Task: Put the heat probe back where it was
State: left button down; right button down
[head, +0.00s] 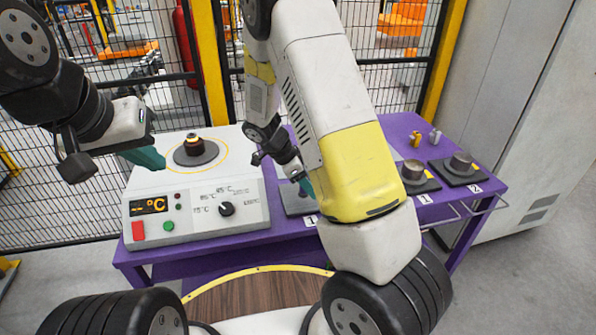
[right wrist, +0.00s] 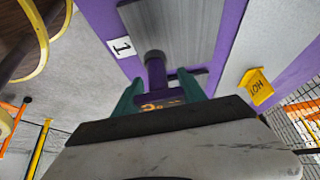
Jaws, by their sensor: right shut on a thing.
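The heat probe (right wrist: 156,80), purple with a dark round end and a small orange display, sits between the teal fingers of my right gripper (right wrist: 158,97) in the right wrist view. The gripper is shut on it. Its dark end is over or on a grey plate (right wrist: 180,25) beside a label 1; I cannot tell whether they touch. In the head view my right gripper (head: 306,187) is at the same plate (head: 293,201), and the arm hides most of the probe. My left gripper (head: 150,158) hangs left of the heater; its finger gap is not clear.
A white heater (head: 195,210) with a °C display, knob and round hot plate stands on the left of the purple table (head: 400,127). Two dark plates with metal cylinders (head: 411,169) (head: 461,161), labelled 1 and 2, are at right.

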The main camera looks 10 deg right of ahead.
jog(key=w, duration=0.3)
jog(key=shift+w+d+f, duration=0.2)
jog(key=shift+w+d, duration=0.15)
jog(key=shift+d, duration=0.05)
jog(key=shift+w+f, duration=0.1)
jog(key=shift+f, duration=1.65)
jog(key=shift+f, duration=0.1)
jog(key=c, duration=0.7)
grip_release()
jog(key=shift+o, duration=0.2)
